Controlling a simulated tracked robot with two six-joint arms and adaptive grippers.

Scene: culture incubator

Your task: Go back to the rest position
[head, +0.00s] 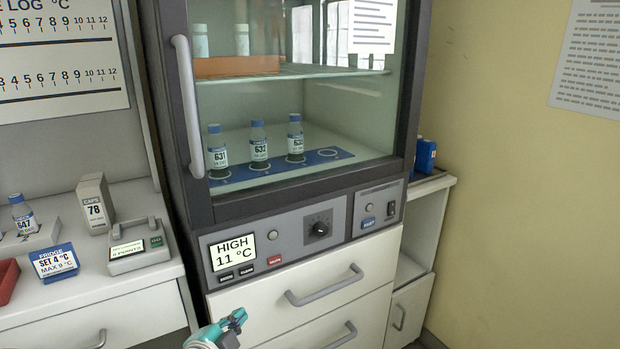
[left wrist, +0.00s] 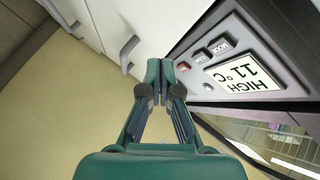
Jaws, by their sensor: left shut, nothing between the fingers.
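My left gripper (head: 236,318) is at the bottom of the head view, in front of the white drawers and below the incubator's control panel. In the left wrist view its two green fingers (left wrist: 153,98) are together, with nothing between them. The incubator (head: 290,165) has its glass door closed, with bottles standing inside on a blue mat (head: 333,155). Its display (head: 233,251) reads HIGH 11 °C, and it also shows in the left wrist view (left wrist: 243,76). My right gripper is in neither view.
The left counter (head: 112,284) holds a bottle marked 647 (head: 22,215), a CAPS 78 box (head: 96,204), a fridge sign (head: 55,262) and a small grey device (head: 136,247). Drawer handles (head: 324,288) jut out near my left gripper. A yellow wall (head: 520,200) stands at the right.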

